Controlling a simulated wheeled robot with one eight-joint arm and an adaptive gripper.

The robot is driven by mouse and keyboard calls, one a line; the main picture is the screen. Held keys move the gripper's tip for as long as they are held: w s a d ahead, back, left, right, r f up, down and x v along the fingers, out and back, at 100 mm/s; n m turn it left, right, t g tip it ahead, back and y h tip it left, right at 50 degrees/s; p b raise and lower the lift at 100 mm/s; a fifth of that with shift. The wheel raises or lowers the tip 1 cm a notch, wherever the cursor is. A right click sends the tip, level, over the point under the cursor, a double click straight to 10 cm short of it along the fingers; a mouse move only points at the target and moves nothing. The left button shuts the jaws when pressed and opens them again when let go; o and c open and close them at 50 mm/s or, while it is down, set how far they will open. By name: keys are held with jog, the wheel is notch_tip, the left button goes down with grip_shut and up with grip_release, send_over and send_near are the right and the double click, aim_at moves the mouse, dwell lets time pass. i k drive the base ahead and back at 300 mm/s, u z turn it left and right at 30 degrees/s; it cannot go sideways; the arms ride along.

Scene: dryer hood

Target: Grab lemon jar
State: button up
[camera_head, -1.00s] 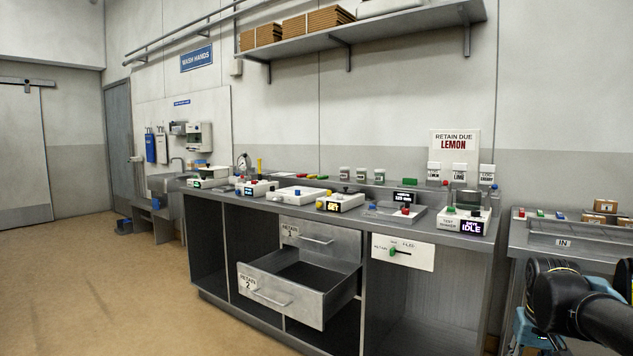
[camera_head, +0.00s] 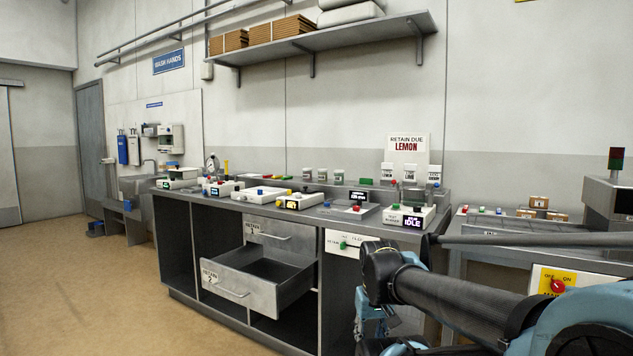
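Three white-labelled containers stand in a row on the counter's back ledge, below a sign reading RETAIN DUE LEMON (camera_head: 407,144). They are the left one (camera_head: 388,171), the middle one (camera_head: 410,172) and the right one (camera_head: 434,174). Their labels are too small to read surely, so I cannot tell which is the lemon jar. My dark and teal arm crosses the lower right, in front of the counter's right end. I cannot make out my gripper's fingers.
The counter (camera_head: 270,210) carries several small devices, one with an IDLE display (camera_head: 411,221). An open, empty-looking drawer (camera_head: 258,278) juts out at the front. A shelf (camera_head: 330,42) with boxes hangs above. The floor at left is clear.

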aim_at(322, 173)
jog(key=u, duration=0.1)
jog(key=i, duration=1)
jog(key=z, duration=0.1)
